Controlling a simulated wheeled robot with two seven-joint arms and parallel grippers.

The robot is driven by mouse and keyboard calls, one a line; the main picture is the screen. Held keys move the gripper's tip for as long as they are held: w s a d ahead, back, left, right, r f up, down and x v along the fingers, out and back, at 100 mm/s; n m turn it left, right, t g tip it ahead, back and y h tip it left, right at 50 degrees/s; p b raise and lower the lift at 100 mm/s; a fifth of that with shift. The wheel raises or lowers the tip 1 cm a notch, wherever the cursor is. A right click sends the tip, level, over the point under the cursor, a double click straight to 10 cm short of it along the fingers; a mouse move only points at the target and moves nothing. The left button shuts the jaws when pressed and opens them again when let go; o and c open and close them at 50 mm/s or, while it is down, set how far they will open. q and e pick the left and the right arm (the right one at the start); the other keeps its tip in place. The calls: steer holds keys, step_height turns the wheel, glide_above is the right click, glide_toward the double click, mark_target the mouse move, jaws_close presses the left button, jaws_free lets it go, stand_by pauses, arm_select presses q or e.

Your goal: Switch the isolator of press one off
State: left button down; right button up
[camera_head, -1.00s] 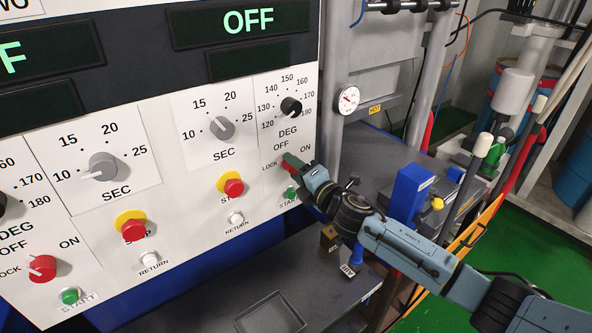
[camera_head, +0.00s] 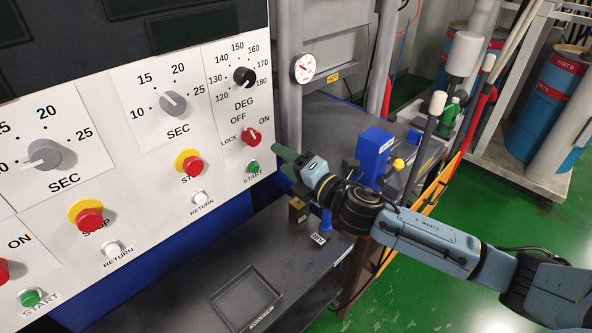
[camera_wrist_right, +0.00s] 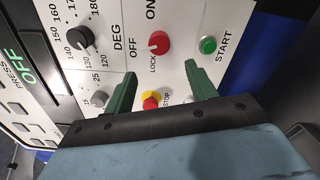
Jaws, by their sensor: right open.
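The isolator of press one is a red rotary knob (camera_head: 251,136) on the right panel section, with OFF, ON and LOCK printed around it. It also shows in the wrist view (camera_wrist_right: 159,42), where a small pale mark sits on its LOCK/OFF side; its exact setting is hard to read. My right gripper (camera_head: 283,155) is just right of the knob and apart from it. In the wrist view its two green fingers (camera_wrist_right: 160,72) are spread with nothing between them. My left gripper is not in view.
A green START button (camera_head: 253,167) is below the knob and a red STOP button (camera_head: 192,166) is to its left. The black DEG dial (camera_head: 244,77) is above. A green OFF display (camera_wrist_right: 13,67) shows in the wrist view. A grey tray (camera_head: 246,299) lies on the shelf below.

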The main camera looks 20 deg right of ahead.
steer(key=shift+v, duration=1.5)
